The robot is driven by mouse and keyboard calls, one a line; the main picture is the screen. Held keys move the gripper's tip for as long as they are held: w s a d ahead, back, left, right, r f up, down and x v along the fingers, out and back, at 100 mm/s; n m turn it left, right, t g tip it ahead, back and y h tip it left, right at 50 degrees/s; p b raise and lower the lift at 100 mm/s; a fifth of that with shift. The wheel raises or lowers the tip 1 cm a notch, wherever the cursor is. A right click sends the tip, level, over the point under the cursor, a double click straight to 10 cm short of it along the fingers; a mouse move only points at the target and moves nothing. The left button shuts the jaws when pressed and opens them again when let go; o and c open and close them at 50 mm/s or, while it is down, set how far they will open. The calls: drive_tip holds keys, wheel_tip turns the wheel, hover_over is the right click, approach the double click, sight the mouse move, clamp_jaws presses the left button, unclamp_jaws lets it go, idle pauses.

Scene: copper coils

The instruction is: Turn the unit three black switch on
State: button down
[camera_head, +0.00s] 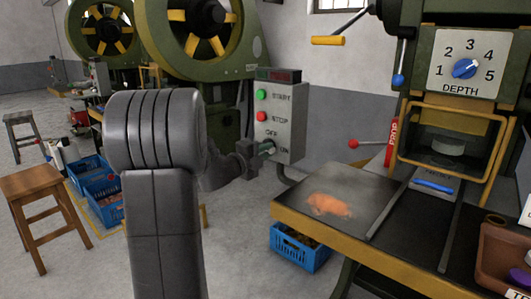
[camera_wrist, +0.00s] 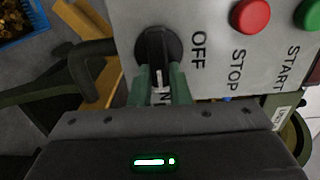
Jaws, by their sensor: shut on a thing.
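The black switch (camera_wrist: 155,46) sits on a grey control panel, below the OFF label and beside the ON label. In the wrist view its white mark points towards ON, whose letters are partly covered. My gripper (camera_wrist: 162,88) is shut on the switch, with one green finger on each side. In the head view my gripper (camera_head: 265,149) reaches the lower part of the panel (camera_head: 287,120), and the switch is mostly hidden there. The unit number on the panel's header is too small to read.
The green START button (camera_head: 262,95) and red STOP button (camera_head: 261,117) are above the switch. A press table (camera_head: 400,215) with a copper piece (camera_head: 328,205) stands at right. A blue crate (camera_head: 300,247) is under it. A wooden stool (camera_head: 35,185) stands at left.

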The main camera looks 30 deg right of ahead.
drive_tip(key=c, duration=1.4)
unclamp_jaws()
drive_tip(key=shift+o, duration=0.2)
drive_tip(key=p+v, duration=0.2)
drive_tip(key=v, duration=1.2)
drive_tip(key=shift+p, duration=0.4)
drive_tip(key=shift+d+f, duration=0.1)
drive_tip(key=b+x, duration=0.2)
drive_tip(key=x, duration=1.1)
drive_tip(key=shift+w+d+b, duration=0.2)
drive_tip(key=shift+d+b, duration=0.1)
drive_tip(key=shift+b, duration=0.1)
